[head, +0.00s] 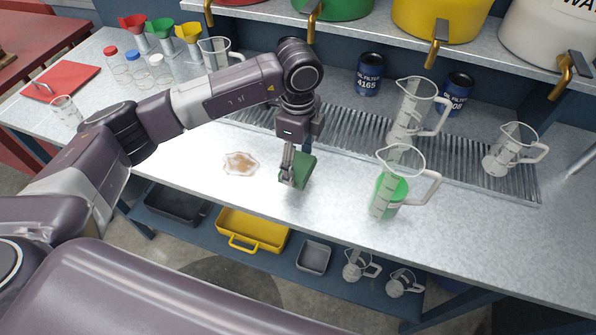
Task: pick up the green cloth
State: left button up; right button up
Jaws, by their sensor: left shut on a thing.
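The green cloth (304,170) is at the middle of the grey worktop, close to its front edge. My left gripper (288,180) points down and is shut on the cloth. The fingers cover the cloth's left part. I cannot tell whether the cloth touches the worktop or is slightly above it. My right gripper is not in view.
A brown spill (240,164) lies left of the cloth. A pitcher with green liquid (388,195) stands to the right. Oil filters (369,75) and clear pitchers (410,115) stand behind, by a metal grate (460,160). Bottles (137,68) and funnels (160,30) stand back left.

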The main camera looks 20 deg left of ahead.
aim_at(297, 164)
pick_arm(q)
notch_tip(297, 164, up, 15)
jog(key=b, duration=0.2)
jog(key=o, duration=0.5)
jog(key=shift+c, duration=0.2)
jog(key=c, duration=0.3)
jog(key=shift+a, duration=0.1)
